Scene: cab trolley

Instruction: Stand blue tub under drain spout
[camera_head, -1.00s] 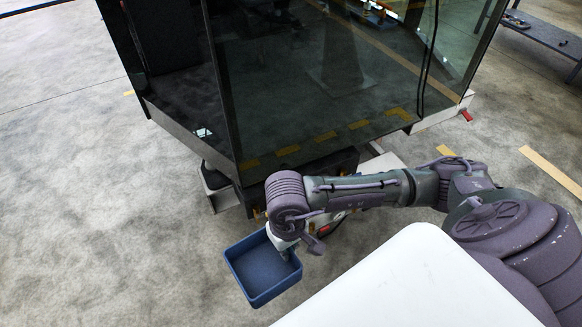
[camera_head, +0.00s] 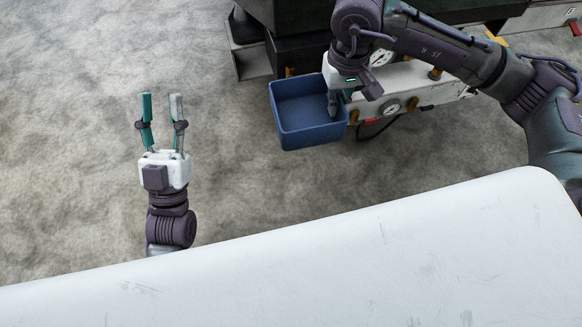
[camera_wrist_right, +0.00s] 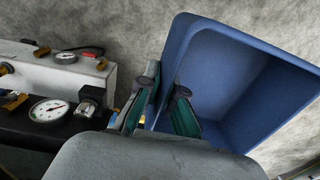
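The blue tub (camera_head: 312,134) is a square, open-topped, empty-looking box, held about upright beside the white gauge panel. My right gripper (camera_head: 336,104) is at its right wall. In the right wrist view the fingers (camera_wrist_right: 166,106) straddle the wall of the tub (camera_wrist_right: 222,65), one inside and one outside, closed on it. Brass fittings (camera_head: 354,116) stick out of the panel just right of the tub; I cannot tell which one is the drain spout. The tub is not clearly beneath any of them. My left gripper (camera_head: 161,122) is open and empty, over the floor at left.
The white panel (camera_wrist_right: 50,80) carries round gauges (camera_wrist_right: 48,110) and fittings, under the dark cab (camera_head: 290,12). A grey bracket (camera_head: 248,58) stands behind the tub. A white surface (camera_head: 330,250) fills the foreground. The concrete floor at left is clear.

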